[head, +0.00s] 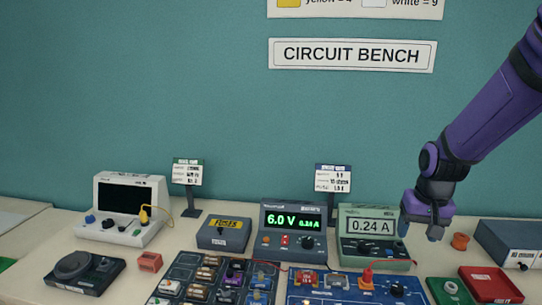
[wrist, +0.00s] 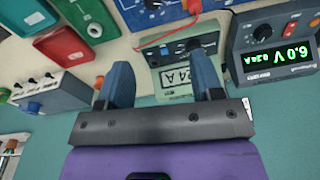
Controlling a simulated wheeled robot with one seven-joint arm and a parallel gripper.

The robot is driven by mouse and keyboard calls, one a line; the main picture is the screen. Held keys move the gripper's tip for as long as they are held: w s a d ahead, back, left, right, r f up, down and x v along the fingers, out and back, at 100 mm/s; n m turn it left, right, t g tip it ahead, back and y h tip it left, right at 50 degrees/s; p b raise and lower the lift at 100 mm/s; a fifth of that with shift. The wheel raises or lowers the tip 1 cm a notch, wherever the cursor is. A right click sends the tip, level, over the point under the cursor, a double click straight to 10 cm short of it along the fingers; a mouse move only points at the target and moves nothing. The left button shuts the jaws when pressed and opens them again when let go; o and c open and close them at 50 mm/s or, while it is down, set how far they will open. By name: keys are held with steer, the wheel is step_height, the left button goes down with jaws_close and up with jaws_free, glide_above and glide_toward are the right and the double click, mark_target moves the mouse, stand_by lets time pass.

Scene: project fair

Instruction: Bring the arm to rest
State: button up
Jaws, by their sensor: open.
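My purple arm reaches in from the upper right in the head view, and my gripper (head: 422,228) hangs above the bench, just right of the green ammeter (head: 352,225) reading 0.24 A. In the wrist view my gripper (wrist: 163,85) shows two blue-grey fingers set well apart with nothing between them. The ammeter (wrist: 188,72) appears upside down there, beyond the fingers and partly hidden by the right one. I cannot tell from these views whether a finger touches it.
The power supply (head: 292,232) reading 6.0 V stands left of the ammeter. An orange spool (head: 460,241), a grey box (head: 512,243) and a red tray (head: 490,284) lie to the right. Circuit boards (head: 345,290) fill the front. The wall above is clear except for signs.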

steer(key=s+a+r+n+t, duration=0.2)
steer(key=s+a+r+t, duration=0.1)
steer(key=s+r, duration=1.4)
steer(key=s, duration=0.3)
steer(key=shift+a+r+n+t, duration=0.2)
steer(key=shift+r+n+t, duration=0.05)
steer(key=shift+n+t, duration=0.15)
steer(key=shift+s, duration=0.1)
steer(key=n+g, duration=0.5)
steer(key=n, duration=0.5)
glide_above(398, 287)
step_height(398, 287, down, 28)
steer(key=r, duration=0.1)
step_height(398, 287, down, 12)
steer(key=shift+r, duration=0.1)
